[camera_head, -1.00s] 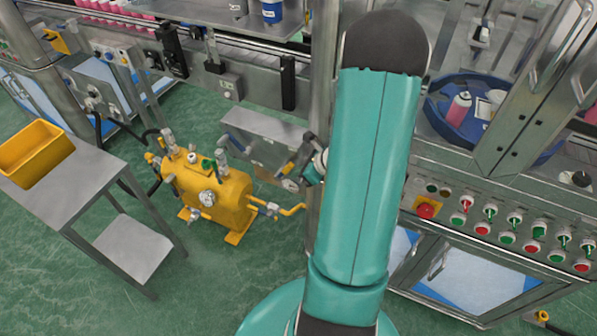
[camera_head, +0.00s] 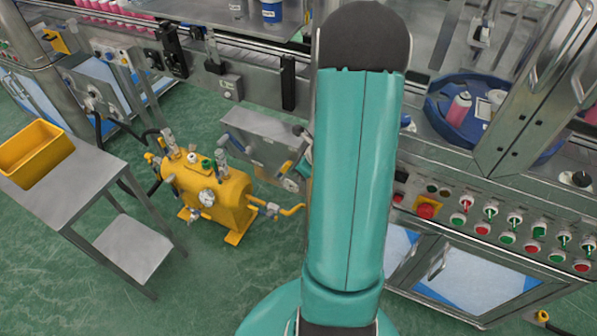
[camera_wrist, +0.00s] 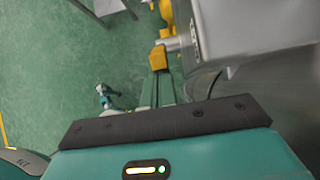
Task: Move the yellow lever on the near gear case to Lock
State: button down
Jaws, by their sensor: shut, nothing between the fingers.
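The near gear case (camera_head: 262,140) is a grey metal box behind the yellow tank, left of my arm. Its yellow lever (camera_head: 287,167) shows at its right end, beside a round dial. In the wrist view the case (camera_wrist: 255,30) fills the upper right, and the yellow lever (camera_wrist: 158,58) stands at the end of a grey shaft. Lock markings are not readable.
A yellow tank (camera_head: 222,197) with valves and pipes stands in front of the case. A steel table (camera_head: 75,195) with a yellow bin (camera_head: 32,150) is at left. A button panel (camera_head: 510,225) is at right. Green floor lies open between table and tank.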

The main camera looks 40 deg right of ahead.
jog(key=shift+w+a+r+g+h, duration=0.25)
jog(key=shift+w+r+g, duration=0.1)
jog(key=shift+w+g, duration=0.3)
jog(key=shift+w+a+r+g+h, duration=0.15)
jog(key=shift+w+a+r+g, duration=0.15)
jog(key=shift+w+g, duration=0.3)
jog(key=g, duration=0.1)
jog(key=w+g, duration=0.1)
jog(key=w+g+h, duration=0.1)
jog(key=shift+w+a+r, duration=0.25)
jog(key=shift+a+r, duration=0.15)
jog(key=shift+w+a+f+g+h, duration=0.1)
jog(key=shift+w+a+g+h, duration=0.1)
jog(key=shift+w+g, duration=0.4)
jog(key=shift+w+a+r+g+h, duration=0.1)
jog(key=shift+w+a+g+h, duration=0.15)
jog(key=shift+w+g, duration=0.3)
jog(key=shift+w+a+f+g+h, duration=0.1)
jog(key=shift+w+a+g+h, duration=0.1)
jog(key=shift+w+g, duration=0.4)
jog(key=shift+w, duration=0.25)
jog(key=v, duration=1.2)
jog(key=shift+s, duration=0.3)
